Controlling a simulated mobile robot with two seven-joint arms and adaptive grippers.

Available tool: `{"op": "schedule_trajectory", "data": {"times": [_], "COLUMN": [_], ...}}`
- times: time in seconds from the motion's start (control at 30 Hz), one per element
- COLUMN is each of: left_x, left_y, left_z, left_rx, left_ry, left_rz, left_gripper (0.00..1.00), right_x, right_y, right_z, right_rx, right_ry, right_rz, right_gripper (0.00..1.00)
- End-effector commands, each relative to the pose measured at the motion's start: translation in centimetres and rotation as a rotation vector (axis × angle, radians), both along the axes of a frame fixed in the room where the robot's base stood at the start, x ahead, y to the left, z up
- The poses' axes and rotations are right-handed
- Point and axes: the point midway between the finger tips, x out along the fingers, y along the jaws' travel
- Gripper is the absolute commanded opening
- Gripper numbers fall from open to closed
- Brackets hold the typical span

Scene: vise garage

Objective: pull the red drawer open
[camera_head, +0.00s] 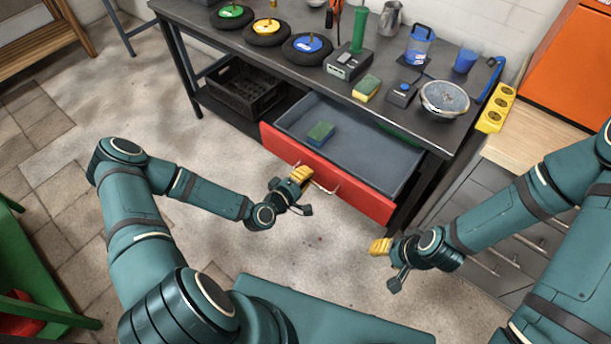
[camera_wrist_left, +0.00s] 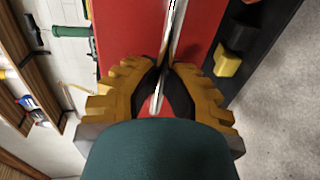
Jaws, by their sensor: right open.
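The red drawer (camera_head: 350,190) under the dark workbench stands well out from the bench in the head view, showing its grey inside. A metal bar handle (camera_head: 322,185) runs along its red front. My left gripper (camera_head: 301,175) is at the left part of this handle. In the left wrist view, the yellow fingers of my left gripper (camera_wrist_left: 165,85) close around the handle (camera_wrist_left: 172,45), with their dark pads against it and the red front behind. My right gripper (camera_head: 379,247) is open and empty, in front of the drawer's right end, apart from it.
A green-and-blue sponge (camera_head: 320,133) lies in the drawer. A black crate (camera_head: 243,88) sits on the lower shelf. The floor before the drawer is clear.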

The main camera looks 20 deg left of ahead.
Motion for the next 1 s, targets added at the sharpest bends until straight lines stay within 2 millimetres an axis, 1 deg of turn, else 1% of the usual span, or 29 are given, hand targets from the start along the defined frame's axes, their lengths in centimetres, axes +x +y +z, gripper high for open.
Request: {"op": "schedule_trajectory", "data": {"times": [0.17,0.27,0.3,0.43,0.5,0.6,0.63,0.67,0.7,0.73,0.77,1.0], "left_x": [-0.2,-1.4,-2.2,-4.2,-4.8,-5.0,-5.0,-5.0,-5.0,-5.0,-5.0,-5.0], "left_y": [0.1,0.6,0.9,1.6,1.8,1.9,1.9,1.8,1.8,1.8,1.8,1.8], "left_z": [0.0,-0.1,-0.2,-0.2,-0.1,0.0,0.0,0.0,0.0,0.0,0.0,0.0], "left_rx": [0.0,0.001,0.0,0.0,0.0,0.0,0.0,0.0,0.0,0.0,0.0,0.0], "left_ry": [0.0,0.001,0.003,0.002,0.001,0.0,0.0,-0.001,-0.001,-0.001,-0.001,-0.001], "left_rz": [0.0,0.002,0.002,0.002,0.001,0.001,0.001,0.001,0.001,0.001,0.001,0.001], "left_gripper": [0.0,0.0,0.0,0.0,0.0,0.0,0.03,0.14,0.28,0.38,0.41,0.41], "right_x": [0.0,0.0,0.0,0.1,0.1,0.1,0.1,0.1,0.1,0.1,0.1,0.1], "right_y": [0.0,0.0,0.0,0.0,0.0,0.0,0.0,0.0,0.0,0.0,0.0,0.0], "right_z": [0.0,-0.2,-0.4,-0.6,-0.7,-0.7,-0.7,-0.7,-0.7,-0.7,-0.7,-0.7], "right_rx": [0.0,0.0,0.0,0.0,0.0,0.0,0.0,0.0,0.0,0.0,0.0,0.0], "right_ry": [0.0,-0.001,-0.001,-0.002,-0.003,-0.003,-0.003,-0.003,-0.003,-0.003,-0.003,-0.003], "right_rz": [0.0,0.0,0.0,-0.001,-0.001,-0.001,-0.001,-0.001,-0.001,-0.001,-0.001,-0.001], "right_gripper": [0.47,0.47,0.47,0.47,0.47,0.47,0.47,0.47,0.47,0.47,0.47,0.47]}}
